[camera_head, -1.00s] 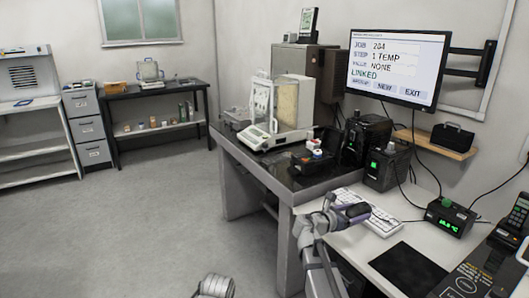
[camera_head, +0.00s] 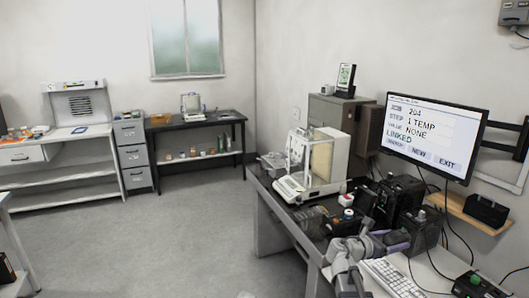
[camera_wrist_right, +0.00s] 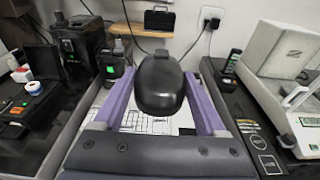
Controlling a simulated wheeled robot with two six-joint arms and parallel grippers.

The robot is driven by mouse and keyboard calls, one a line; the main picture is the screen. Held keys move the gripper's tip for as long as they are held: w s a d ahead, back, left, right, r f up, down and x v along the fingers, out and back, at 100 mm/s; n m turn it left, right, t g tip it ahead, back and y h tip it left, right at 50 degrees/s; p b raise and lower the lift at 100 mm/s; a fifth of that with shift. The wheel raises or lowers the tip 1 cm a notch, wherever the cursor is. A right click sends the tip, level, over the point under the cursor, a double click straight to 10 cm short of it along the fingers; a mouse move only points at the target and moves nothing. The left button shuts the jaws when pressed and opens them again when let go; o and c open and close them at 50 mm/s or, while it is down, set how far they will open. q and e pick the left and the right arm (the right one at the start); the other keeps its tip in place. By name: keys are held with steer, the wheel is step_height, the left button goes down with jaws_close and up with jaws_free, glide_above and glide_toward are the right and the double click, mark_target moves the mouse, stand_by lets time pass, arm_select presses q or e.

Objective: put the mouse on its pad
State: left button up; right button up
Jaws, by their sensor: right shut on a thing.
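My right gripper (camera_head: 396,241) is shut on a black mouse (camera_wrist_right: 160,84), which sits between the two purple fingers in the right wrist view. The mouse is held up in front of the white keyboard (camera_wrist_right: 148,121). In the head view the mouse cannot be made out at the fingers. A dark patch (camera_wrist_right: 187,131) beside the keyboard, partly hidden by a finger, may be the pad. The pad is outside the head view now. My left gripper is not in view.
The keyboard also shows in the head view (camera_head: 392,279), close to my right gripper. A phone (camera_wrist_right: 232,62) is at the right in the wrist view.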

step_height(320, 180, down, 22)
steer(key=b, duration=2.2)
steer(key=shift+f+b, duration=0.15)
steer(key=shift+b, duration=0.15)
step_height(320, 180, down, 10)
steer(key=b, duration=0.9)
steer(key=shift+r+b, duration=0.2)
steer(key=shift+b, duration=0.1)
steer(key=shift+f, duration=0.1)
steer(key=shift+f, duration=0.15)
steer(key=o, duration=1.4)
steer(key=shift+a, duration=0.1)
